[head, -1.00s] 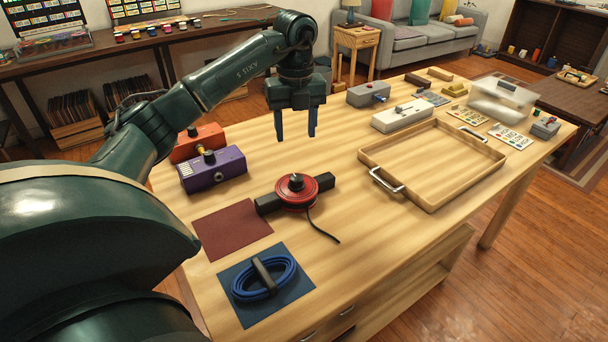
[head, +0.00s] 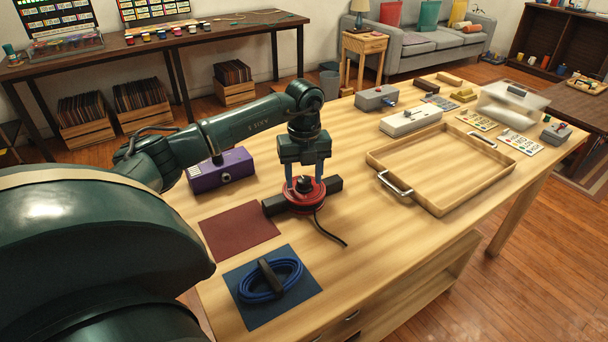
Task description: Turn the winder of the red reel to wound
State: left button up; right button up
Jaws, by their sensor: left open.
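The red reel (head: 305,203) sits on the wooden table on a dark bar-shaped base, with a black cord trailing from it toward the front right. Its black winder knob (head: 303,183) stands at the top centre of the reel. My left gripper (head: 304,184) is open, pointing down, with its blue fingers on either side of the knob. I cannot tell whether the fingers touch it. The gripper partly hides the reel's back and the knob's top. My right gripper is not in view.
A maroon mat (head: 240,232) and a blue mat (head: 248,316) with a coiled blue cable (head: 272,279) lie in front of the reel. A purple box (head: 225,172) stands behind left. A wooden tray (head: 449,199) lies to the right. Bare table lies between reel and tray.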

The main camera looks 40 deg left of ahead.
pick_arm(q)
jog(key=shift+c, duration=0.4)
jog(key=c, duration=0.9)
